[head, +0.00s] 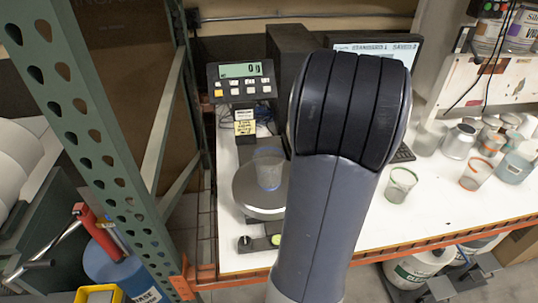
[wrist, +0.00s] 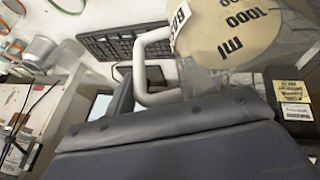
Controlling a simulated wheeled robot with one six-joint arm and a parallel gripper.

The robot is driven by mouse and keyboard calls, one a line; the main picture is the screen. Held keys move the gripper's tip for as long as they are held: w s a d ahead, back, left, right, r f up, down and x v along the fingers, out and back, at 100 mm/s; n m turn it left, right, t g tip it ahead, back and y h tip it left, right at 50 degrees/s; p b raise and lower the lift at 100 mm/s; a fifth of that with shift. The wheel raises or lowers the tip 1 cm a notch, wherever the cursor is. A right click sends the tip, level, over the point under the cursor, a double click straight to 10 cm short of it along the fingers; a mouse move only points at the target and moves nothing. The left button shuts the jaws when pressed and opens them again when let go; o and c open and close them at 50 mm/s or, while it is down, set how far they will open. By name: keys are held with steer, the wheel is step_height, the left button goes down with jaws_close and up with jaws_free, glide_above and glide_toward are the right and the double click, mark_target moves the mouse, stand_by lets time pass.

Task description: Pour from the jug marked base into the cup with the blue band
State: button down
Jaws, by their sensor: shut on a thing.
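The cup with the blue band (head: 269,168) stands upright on the round pan of the scale, left of my arm in the head view. The jug marked base (wrist: 235,35) fills the upper right of the wrist view, with a beige body, "1000 ml" print and a white handle (wrist: 143,70). Its print appears upside down there. My gripper (wrist: 180,140) shows as a dark grey body across the bottom of the wrist view, shut on the jug. Its fingertips are not clearly seen. In the head view my arm hides the gripper and the jug.
The scale display (head: 240,70) reads about 0 g. A green-banded cup (head: 401,185) and an orange-banded cup (head: 476,173) stand right of my arm, with more cans behind. A green perforated post (head: 85,110) rises at the left. A blue container (head: 120,278) sits below.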

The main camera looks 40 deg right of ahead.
steer(key=shift+w+a+r, duration=0.2)
steer(key=shift+a+r, duration=0.05)
steer(key=shift+r, duration=0.1)
steer(key=b, duration=0.1)
steer(key=w+a+h+b, duration=0.1)
steer(key=b, duration=0.1)
steer(key=shift+a+r+g+h, duration=0.1)
steer(key=shift+a+g+h, duration=0.1)
steer(key=shift+g+h, duration=0.1)
steer(key=a+r+h+b, duration=0.1)
steer(key=b, duration=0.1)
steer(key=w+a+r+n+g+h+b, duration=0.1)
steer(key=r+b, duration=0.1)
steer(key=shift+w+a, duration=0.1)
steer(key=shift+a, duration=0.1)
steer(key=shift+w+a+r+b, duration=0.1)
steer(key=shift+a+b, duration=0.1)
steer(key=shift+b, duration=0.1)
steer(key=shift+w+a+r+n+g+h+b, duration=0.15)
steer(key=shift+w+a+r+g+h+b, duration=0.15)
steer(key=shift+r+h+b, duration=0.3)
steer(key=shift+w+a+r+n+g+h+b, duration=0.1)
steer(key=shift+a+r+g+h+b, duration=0.15)
steer(key=shift+a+r+h+b, duration=0.3)
steer(key=shift+w+a+r+n+g+h+b, duration=0.15)
steer(key=shift+w+a+r+g+h+b, duration=0.1)
steer(key=shift+r+h+b, duration=0.3)
stand_by(4.5)
